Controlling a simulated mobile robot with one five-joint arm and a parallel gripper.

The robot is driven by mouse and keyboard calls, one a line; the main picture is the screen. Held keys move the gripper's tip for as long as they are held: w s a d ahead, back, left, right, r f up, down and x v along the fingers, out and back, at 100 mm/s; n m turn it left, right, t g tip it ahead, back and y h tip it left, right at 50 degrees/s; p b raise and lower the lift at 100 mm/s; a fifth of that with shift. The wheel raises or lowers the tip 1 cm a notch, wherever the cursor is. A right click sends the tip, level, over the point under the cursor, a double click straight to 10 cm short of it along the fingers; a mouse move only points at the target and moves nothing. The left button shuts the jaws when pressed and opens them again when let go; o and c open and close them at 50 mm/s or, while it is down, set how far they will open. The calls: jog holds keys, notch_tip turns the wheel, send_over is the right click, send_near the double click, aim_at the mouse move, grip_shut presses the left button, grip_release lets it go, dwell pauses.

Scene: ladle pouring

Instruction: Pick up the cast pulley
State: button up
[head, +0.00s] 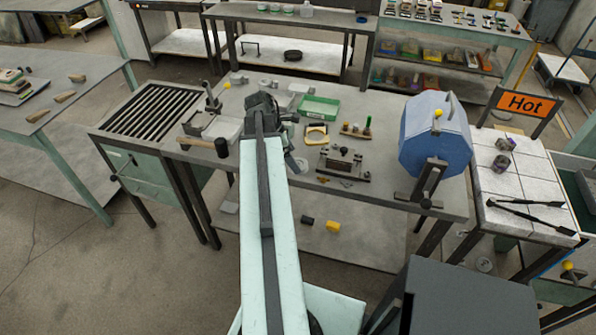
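I cannot pick out the cast pulley with certainty. Two small dark metallic round pieces, one (505,144) behind the other (501,163), sit on the white-tiled table at the right by the orange "Hot" sign (526,102); either may be it. My gripper (262,103) is at the far end of my pale arm, over the back middle of the grey workbench (400,200), well left of those pieces. It is seen from behind, so its fingers and anything between them are hidden.
A large blue drum (434,133) on a stand is between my gripper and the tiled table (500,220). Long black tongs (525,204) lie on the tiles. A hammer (205,145), a green tray (319,108) and a dark metal fixture (344,163) crowd the workbench.

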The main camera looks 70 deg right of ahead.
jog(key=b+x, duration=0.2)
jog(key=x, duration=0.2)
jog(key=shift+w+f+b, duration=0.1)
jog(key=shift+w+b, duration=0.1)
jog(key=shift+b, duration=0.15)
jog(key=c, duration=1.6)
